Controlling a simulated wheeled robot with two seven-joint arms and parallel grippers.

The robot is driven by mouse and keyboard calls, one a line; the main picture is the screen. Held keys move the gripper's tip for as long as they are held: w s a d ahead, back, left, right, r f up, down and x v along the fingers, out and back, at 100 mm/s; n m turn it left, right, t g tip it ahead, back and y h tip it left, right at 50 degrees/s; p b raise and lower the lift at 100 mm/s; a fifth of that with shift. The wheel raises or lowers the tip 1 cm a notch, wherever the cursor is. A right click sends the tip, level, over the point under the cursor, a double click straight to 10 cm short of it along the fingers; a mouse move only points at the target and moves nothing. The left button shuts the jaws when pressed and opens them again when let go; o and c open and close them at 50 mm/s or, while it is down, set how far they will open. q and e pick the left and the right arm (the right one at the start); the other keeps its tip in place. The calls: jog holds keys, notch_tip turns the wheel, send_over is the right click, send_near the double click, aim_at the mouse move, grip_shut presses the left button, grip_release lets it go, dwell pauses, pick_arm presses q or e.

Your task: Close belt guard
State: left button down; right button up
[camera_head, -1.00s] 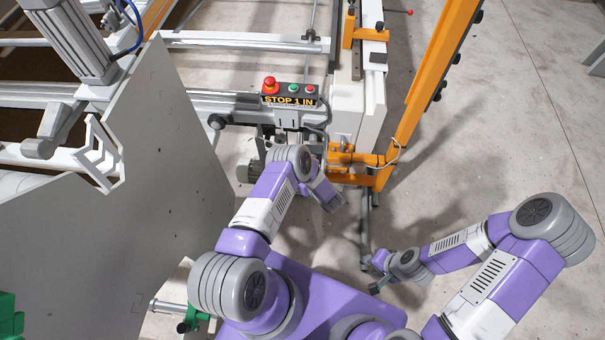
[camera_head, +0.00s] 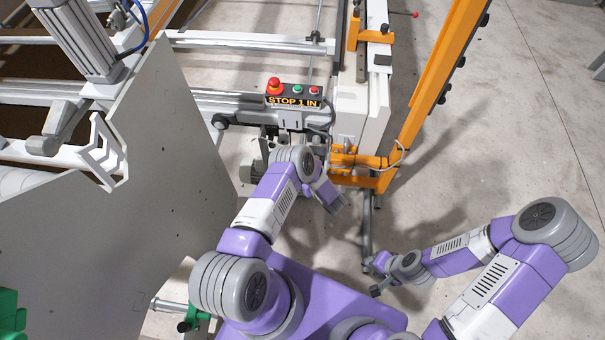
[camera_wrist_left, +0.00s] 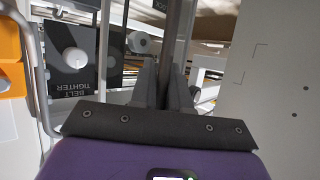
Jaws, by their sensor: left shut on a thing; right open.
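In the left wrist view my left gripper (camera_wrist_left: 164,88) is shut on a dark upright strip (camera_wrist_left: 178,45), seen nearly edge-on. This may be an edge of the belt guard, but I cannot tell. Left of it is a dark panel with a pale round knob (camera_wrist_left: 76,60) and the upside-down label BELT TIGHTER (camera_wrist_left: 72,90). My right gripper (camera_head: 374,279) is open and empty, low over the floor in the head view.
A control box (camera_head: 294,97) with a red stop button sits on the machine rail. An orange post (camera_head: 432,90) stands right of the machine end. A large grey panel (camera_head: 170,130) stands at the left. The floor at the right is clear.

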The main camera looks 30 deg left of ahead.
pick_arm(q)
jog(key=c, duration=1.5)
grip_release()
jog(key=w, duration=0.1)
jog(key=w+m+t, duration=0.1)
jog(key=shift+w+a+r, duration=0.1)
jog(key=shift+w+r, duration=0.25)
jog(key=shift+o, duration=0.2)
jog(key=s+d+r+n+g+p, duration=0.1)
jog(key=s+d, duration=0.3)
jog(key=d, duration=0.4)
jog(key=shift+r+p, duration=0.5)
jog(key=shift+p, duration=0.15)
jog(key=shift+s, duration=0.1)
jog(key=p+v, duration=0.2)
jog(key=v, duration=0.5)
jog(key=shift+r, duration=0.15)
jog(key=shift+s+d, duration=0.1)
jog(key=shift+d, duration=0.05)
